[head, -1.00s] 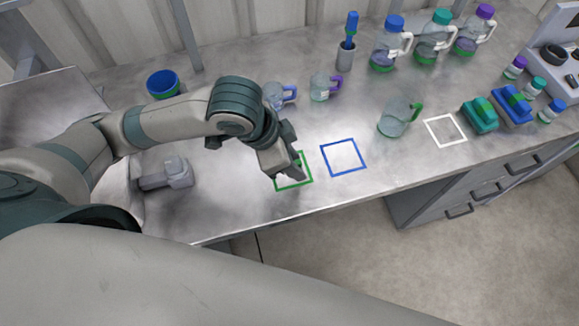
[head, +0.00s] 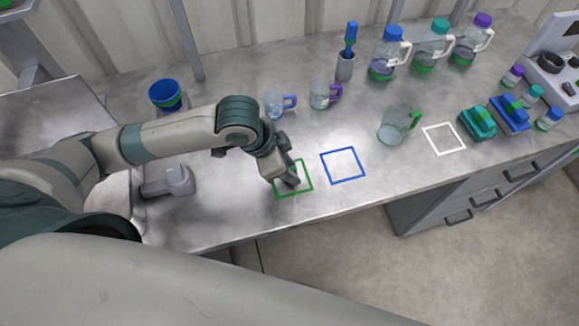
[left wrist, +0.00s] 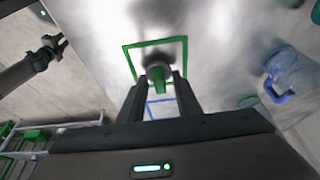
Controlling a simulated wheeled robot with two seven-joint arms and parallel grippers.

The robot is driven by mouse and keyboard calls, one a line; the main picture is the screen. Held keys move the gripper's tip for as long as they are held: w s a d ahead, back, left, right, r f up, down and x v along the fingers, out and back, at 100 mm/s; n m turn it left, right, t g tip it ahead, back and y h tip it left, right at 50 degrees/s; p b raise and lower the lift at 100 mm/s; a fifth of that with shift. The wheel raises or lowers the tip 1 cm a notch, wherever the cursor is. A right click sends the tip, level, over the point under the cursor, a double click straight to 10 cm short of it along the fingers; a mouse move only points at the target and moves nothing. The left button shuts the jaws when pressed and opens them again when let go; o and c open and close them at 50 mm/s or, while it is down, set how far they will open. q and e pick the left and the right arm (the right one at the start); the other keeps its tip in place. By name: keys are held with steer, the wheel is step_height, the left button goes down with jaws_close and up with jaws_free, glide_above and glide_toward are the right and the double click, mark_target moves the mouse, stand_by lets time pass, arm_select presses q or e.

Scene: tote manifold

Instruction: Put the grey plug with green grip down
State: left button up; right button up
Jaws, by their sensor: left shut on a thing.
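My left gripper (head: 286,181) is over the green square outline (head: 309,187) near the table's front edge. In the left wrist view its two fingers (left wrist: 159,82) are shut on the grey plug with green grip (left wrist: 158,70). The plug's round grey part shows inside the green outline (left wrist: 154,43), with its green grip between the fingers. In the head view the gripper hides the plug. I cannot tell whether the plug touches the table. My right gripper (left wrist: 52,47) shows small and dark at the left of the left wrist view; its jaw state is unclear.
An empty blue square outline (head: 343,164) lies to the right, and an empty white one (head: 443,139) farther right. A blue cup (head: 165,95) is at back left.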

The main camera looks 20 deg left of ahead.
arm_select(q)
steer(key=shift+f, duration=0.3)
steer(key=o, duration=1)
steer(key=shift+f, duration=0.1)
